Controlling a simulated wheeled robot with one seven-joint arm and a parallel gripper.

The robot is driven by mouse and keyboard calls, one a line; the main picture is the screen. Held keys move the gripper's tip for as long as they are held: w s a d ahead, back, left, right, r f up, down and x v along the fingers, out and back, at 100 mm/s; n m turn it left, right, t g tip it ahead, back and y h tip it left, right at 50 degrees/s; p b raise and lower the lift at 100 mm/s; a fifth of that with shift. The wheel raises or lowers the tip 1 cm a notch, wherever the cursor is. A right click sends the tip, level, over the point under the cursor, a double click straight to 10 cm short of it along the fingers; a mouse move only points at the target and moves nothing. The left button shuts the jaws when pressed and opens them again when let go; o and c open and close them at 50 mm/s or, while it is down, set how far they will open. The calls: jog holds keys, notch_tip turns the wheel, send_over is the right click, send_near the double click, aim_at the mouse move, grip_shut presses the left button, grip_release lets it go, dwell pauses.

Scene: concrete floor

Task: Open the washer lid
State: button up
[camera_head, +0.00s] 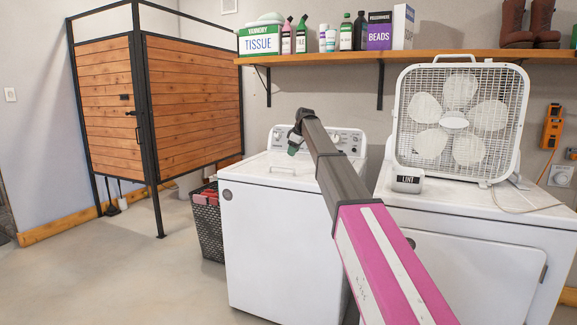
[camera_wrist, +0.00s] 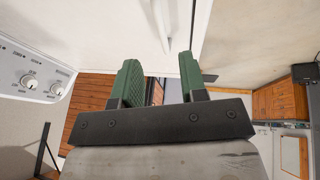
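The white top-loading washer (camera_head: 278,245) stands left of the dryer, with its control panel (camera_head: 347,140) at the back. Its lid (camera_head: 258,172) lies flat and shut, with a slim white handle (camera_head: 282,170) near the front. My gripper (camera_head: 294,149) is above the back part of the lid, apart from it; my arm hides part of the washer's right side and panel. In the wrist view, my gripper's two green fingers (camera_wrist: 160,72) are spread with nothing between them. The white handle (camera_wrist: 165,22) shows ahead of the fingertips, and washer knobs (camera_wrist: 42,85) show at left.
A dryer (camera_head: 470,270) stands at right with a box fan (camera_head: 457,120) and a lint bin (camera_head: 407,181) on top. A shelf (camera_head: 340,57) with bottles and boxes runs above. A dark basket (camera_head: 208,225) sits left of the washer. The floor at left is clear.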

jog(key=x, duration=0.8)
jog(key=shift+w+a+f, duration=0.1)
jog(key=shift+f, duration=0.25)
grip_shut()
